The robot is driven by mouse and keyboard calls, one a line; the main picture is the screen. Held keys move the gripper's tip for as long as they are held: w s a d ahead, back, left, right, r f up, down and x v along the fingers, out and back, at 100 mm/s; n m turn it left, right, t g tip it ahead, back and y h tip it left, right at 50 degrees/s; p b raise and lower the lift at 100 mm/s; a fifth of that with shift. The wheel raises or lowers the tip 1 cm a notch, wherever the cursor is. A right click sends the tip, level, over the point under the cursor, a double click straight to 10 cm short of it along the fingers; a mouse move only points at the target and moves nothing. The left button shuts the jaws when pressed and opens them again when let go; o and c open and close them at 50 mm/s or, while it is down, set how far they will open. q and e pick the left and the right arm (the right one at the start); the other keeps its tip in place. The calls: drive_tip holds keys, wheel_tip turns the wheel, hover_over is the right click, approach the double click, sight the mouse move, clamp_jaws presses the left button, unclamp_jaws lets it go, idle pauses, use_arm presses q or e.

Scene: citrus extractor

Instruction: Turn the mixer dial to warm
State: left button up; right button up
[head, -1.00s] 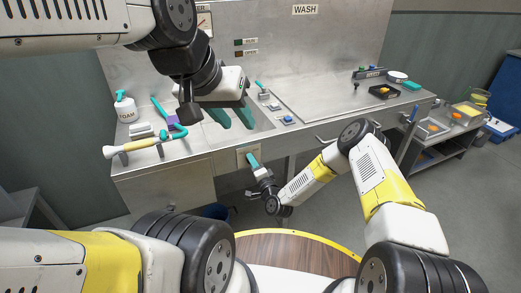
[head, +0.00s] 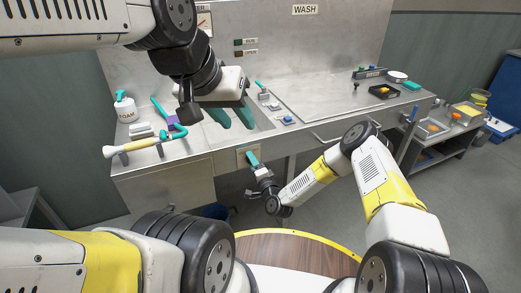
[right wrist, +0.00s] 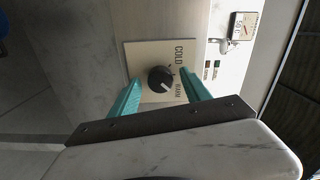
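The mixer dial is a round black knob (right wrist: 160,79) on a cream plate (right wrist: 134,50) marked COLD and WARM. A light mark shows on the knob, but I cannot tell exactly which way it points. My right gripper (right wrist: 160,76) is open, its teal fingers apart on either side of the knob in the wrist view. I cannot tell whether they touch it. In the head view the plate (head: 242,153) is on the counter front, with my right gripper (head: 253,159) before it, hiding the knob. My left gripper (head: 230,119) is open and empty over the sink.
The steel counter (head: 320,105) runs above the plate. A brush with a pale handle (head: 130,147) and a white jug (head: 126,109) stand at its left. A round wooden table (head: 290,252) is in front, below my right arm. A low shelf unit (head: 460,130) stands right.

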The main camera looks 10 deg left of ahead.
drive_tip(key=v, duration=0.7)
drive_tip(key=shift+s+d, duration=0.25)
drive_tip(key=shift+s, duration=0.1)
drive_tip(key=shift+w+r, duration=0.1)
